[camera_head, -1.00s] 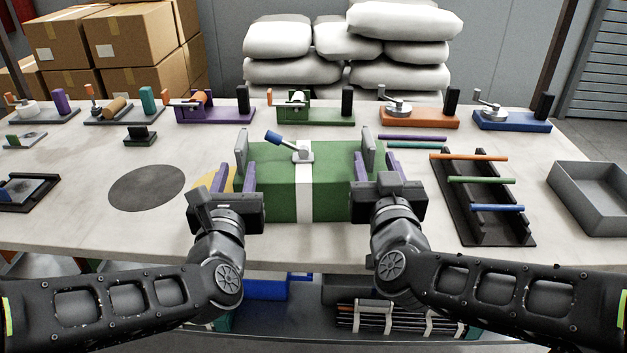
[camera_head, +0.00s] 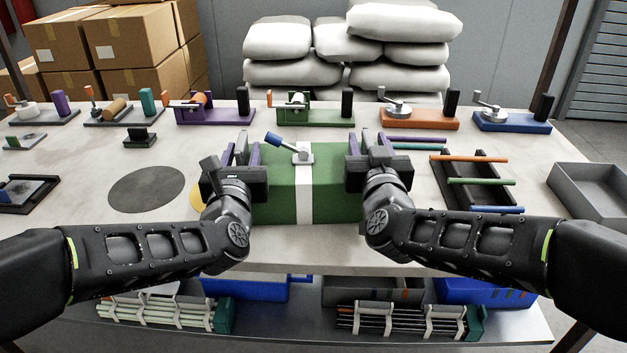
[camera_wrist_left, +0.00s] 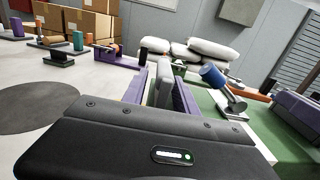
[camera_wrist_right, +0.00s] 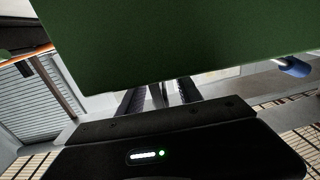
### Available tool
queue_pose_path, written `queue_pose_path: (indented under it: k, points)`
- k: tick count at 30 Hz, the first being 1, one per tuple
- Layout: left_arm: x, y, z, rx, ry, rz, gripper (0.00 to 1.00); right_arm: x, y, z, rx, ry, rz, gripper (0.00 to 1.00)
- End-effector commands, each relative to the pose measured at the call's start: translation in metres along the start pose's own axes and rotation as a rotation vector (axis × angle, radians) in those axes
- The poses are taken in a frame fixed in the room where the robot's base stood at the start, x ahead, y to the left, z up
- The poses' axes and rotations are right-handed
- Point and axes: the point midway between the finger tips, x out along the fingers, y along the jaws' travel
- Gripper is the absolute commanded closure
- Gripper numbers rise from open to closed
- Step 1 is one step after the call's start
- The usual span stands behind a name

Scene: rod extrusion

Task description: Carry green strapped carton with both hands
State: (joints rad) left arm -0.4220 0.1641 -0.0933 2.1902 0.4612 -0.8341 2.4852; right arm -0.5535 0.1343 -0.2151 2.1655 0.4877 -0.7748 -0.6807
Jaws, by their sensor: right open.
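The green carton (camera_head: 285,200) with a white strap (camera_head: 304,205) sits on the table. A lever with a blue handle (camera_head: 274,139) stands on its top. My left gripper (camera_head: 240,150) is at the carton's left side, fingers pointing away from me. My right gripper (camera_head: 369,145) is open at the carton's right side. In the right wrist view the carton (camera_wrist_right: 180,40) fills the top. Contact between fingers and carton cannot be told.
A black rack (camera_head: 471,192) with colored rods and a grey tray (camera_head: 597,188) lie right of the carton. A dark disc (camera_head: 147,189) marks the clear table left. Several crank devices, including a green one (camera_head: 313,112), line the back edge.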

Motion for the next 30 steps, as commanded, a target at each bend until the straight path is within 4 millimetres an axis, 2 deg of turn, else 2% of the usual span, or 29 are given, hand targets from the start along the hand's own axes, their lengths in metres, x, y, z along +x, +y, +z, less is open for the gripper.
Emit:
queue_pose_path:
  k: [4, 17, 20, 30]
  points:
    - [-0.0002, 0.0002, 0.0001, 0.000, 0.000, 0.000, 0.65, -0.0002, 0.0000, 0.0000, 0.000, 0.000, 0.000, 0.58]
    - [-0.0004, 0.0002, 0.0003, 0.000, -0.001, 0.000, 1.00, -0.0004, 0.0000, -0.0001, 0.000, 0.000, 0.000, 0.93]
    - [-0.0004, 0.0002, 0.0003, 0.000, -0.001, 0.000, 1.00, -0.0004, 0.0000, -0.0001, 0.000, 0.000, 0.000, 1.00]
    - [-0.0004, 0.0002, 0.0003, 0.000, -0.001, 0.000, 1.00, -0.0004, 0.0000, -0.0001, 0.000, 0.000, 0.000, 1.00]
